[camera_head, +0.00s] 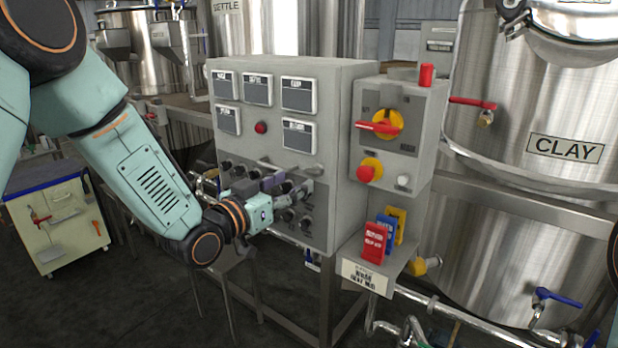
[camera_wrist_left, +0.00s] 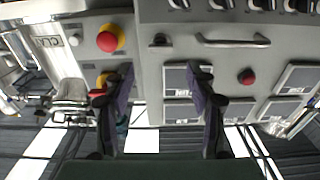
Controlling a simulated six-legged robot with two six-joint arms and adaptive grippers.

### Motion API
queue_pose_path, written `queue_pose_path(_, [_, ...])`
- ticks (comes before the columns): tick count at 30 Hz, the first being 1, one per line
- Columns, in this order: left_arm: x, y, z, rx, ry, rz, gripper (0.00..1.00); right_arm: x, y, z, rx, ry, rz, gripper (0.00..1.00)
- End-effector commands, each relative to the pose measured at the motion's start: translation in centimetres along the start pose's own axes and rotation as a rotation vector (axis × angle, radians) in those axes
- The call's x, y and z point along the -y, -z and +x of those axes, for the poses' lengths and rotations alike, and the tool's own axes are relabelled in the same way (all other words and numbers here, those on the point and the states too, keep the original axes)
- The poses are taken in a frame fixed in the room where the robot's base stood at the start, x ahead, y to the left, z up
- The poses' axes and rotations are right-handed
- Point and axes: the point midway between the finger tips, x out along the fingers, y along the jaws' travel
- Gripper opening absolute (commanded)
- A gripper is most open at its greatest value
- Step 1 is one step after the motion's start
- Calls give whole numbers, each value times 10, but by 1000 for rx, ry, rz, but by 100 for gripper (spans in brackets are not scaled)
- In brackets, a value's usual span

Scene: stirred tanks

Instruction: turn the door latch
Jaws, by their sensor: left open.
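The door latch (camera_head: 318,169) is a small knob at the right edge of the grey cabinet's front, below the dark label plates. In the left wrist view, which is upside down, the latch (camera_wrist_left: 160,41) is a small dark knob on the grey panel. My left gripper (camera_head: 282,182) is in front of the cabinet, left of and slightly below the latch in the head view. In the wrist view its two purple-padded fingers (camera_wrist_left: 160,70) are spread apart with nothing between them. The latch lies beyond the fingertips, not between them. My right gripper is out of view.
A bar handle (camera_head: 270,164) and a red button (camera_head: 261,128) are on the same cabinet. Several dark knobs sit low on it. A switch box with a red rotary handle (camera_head: 380,127) and a red emergency button (camera_head: 369,170) adjoins on the right. The CLAY tank (camera_head: 555,110) stands beyond.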

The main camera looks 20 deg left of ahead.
Motion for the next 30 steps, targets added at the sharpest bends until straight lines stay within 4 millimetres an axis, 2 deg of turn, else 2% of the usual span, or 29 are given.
queue_pose_path(3, [0, -2, 20, 2, -3, 5, 57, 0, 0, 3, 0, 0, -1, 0])
queue_pose_path(9, [-2, -1, 45, 2, -4, 2, 57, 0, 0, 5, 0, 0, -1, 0])
queue_pose_path(15, [-5, -1, 54, 2, -5, 0, 57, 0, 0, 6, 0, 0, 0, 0])
queue_pose_path(22, [-6, -1, 53, 2, -4, -1, 57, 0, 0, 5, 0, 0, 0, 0])
queue_pose_path(30, [-6, -1, 53, 2, -5, -1, 35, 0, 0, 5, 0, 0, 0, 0])
